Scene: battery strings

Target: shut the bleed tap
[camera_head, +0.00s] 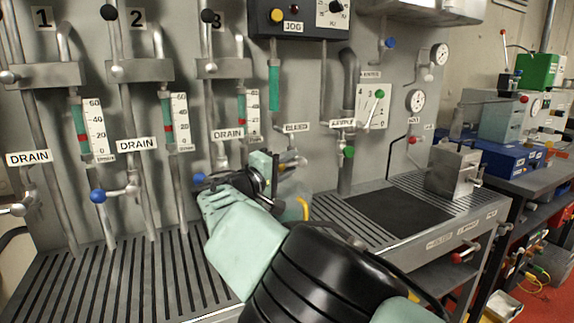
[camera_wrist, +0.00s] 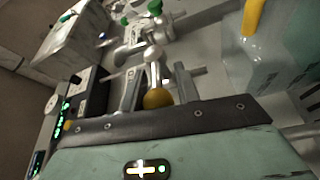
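The BLEED label (camera_head: 297,127) is on the wall panel in the head view, with a pipe above it. The tap under it is mostly hidden by my gripper (camera_head: 277,172). In the wrist view a silver lever with a yellow ball knob (camera_wrist: 158,99) points toward my gripper (camera_wrist: 158,82). My two fingers stand apart, one on each side of the lever and knob. Small gaps seem to show beside the knob, so the fingers do not look closed on it. Whether one finger touches the lever is hard to tell.
A clear container (camera_wrist: 270,65) with a yellow part (camera_wrist: 253,17) is close to the right finger in the wrist view. Green-knobbed valves (camera_head: 348,152) are to the right in the head view. Blue-knobbed DRAIN taps (camera_head: 98,196) are to the left, above a slotted bench (camera_head: 110,275).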

